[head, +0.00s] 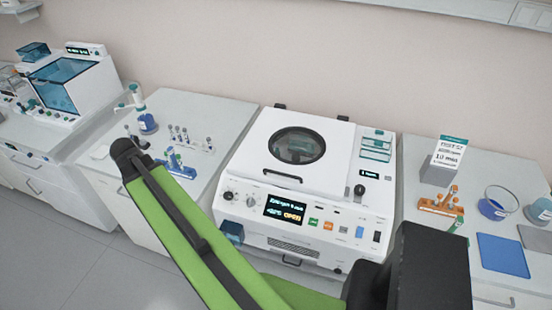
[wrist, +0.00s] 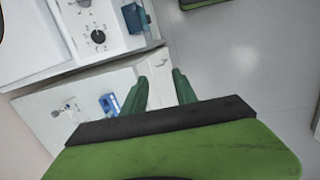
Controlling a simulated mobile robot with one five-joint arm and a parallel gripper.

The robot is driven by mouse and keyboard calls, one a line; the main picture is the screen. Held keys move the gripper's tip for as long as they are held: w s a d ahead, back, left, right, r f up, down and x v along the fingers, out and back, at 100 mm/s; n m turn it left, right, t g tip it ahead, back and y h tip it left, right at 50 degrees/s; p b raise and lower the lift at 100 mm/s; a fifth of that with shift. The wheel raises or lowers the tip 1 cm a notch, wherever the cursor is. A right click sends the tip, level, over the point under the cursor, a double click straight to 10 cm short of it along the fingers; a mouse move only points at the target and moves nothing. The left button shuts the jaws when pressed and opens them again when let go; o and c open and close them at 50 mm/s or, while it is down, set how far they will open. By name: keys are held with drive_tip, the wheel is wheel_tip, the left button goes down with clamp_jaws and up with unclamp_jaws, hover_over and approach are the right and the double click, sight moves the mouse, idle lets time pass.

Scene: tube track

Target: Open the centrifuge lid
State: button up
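The centrifuge (head: 240,203) is a white box-shaped machine in the middle of the head view. Its lid (head: 335,170) looks shut and has a round dark window. A dark handle (head: 282,175) is on the lid's front edge, above a front panel with a lit display (head: 286,209). In the wrist view, part of the front panel with a dark knob (wrist: 98,37) shows at upper left. My gripper (wrist: 159,92) has its two green fingers apart with nothing between them, away from the lid handle. I cannot make out the fingers in the head view.
A bench with a blue rack (head: 174,162) and a pipette stand (head: 147,122) is left of the centrifuge. The right bench holds an orange rack (head: 437,208), a sign (head: 446,160) and a blue mat (head: 502,254). A blue box (head: 231,232) is at the centrifuge's front left corner.

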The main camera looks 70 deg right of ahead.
drive_tip(key=s+d+r+g+p, duration=0.1)
drive_tip(key=s+d+r, duration=0.2)
drive_tip(key=s+d, duration=0.15)
drive_tip(key=s+d+r+p, duration=0.2)
drive_tip(key=s+d, duration=0.1)
drive_tip(key=d, duration=0.3)
drive_tip(key=s+d+r+g+p, duration=0.1)
drive_tip(key=s+d+r, duration=0.25)
drive_tip(key=d, duration=0.25)
drive_tip(key=g+p, duration=0.1)
drive_tip(key=p, duration=0.1)
approach(277, 173)
drive_tip(key=shift+h, duration=0.3)
drive_tip(key=b+x, duration=0.2)
drive_tip(key=b, duration=0.3)
drive_tip(key=b+x, duration=0.3)
drive_tip(key=b, duration=0.2)
drive_tip(key=b+x, duration=0.3)
drive_tip(key=b, duration=0.2)
drive_tip(key=shift+s+a, duration=0.1)
drive_tip(key=shift+s, duration=0.35)
drive_tip(key=shift+c, duration=0.2)
clamp_jaws()
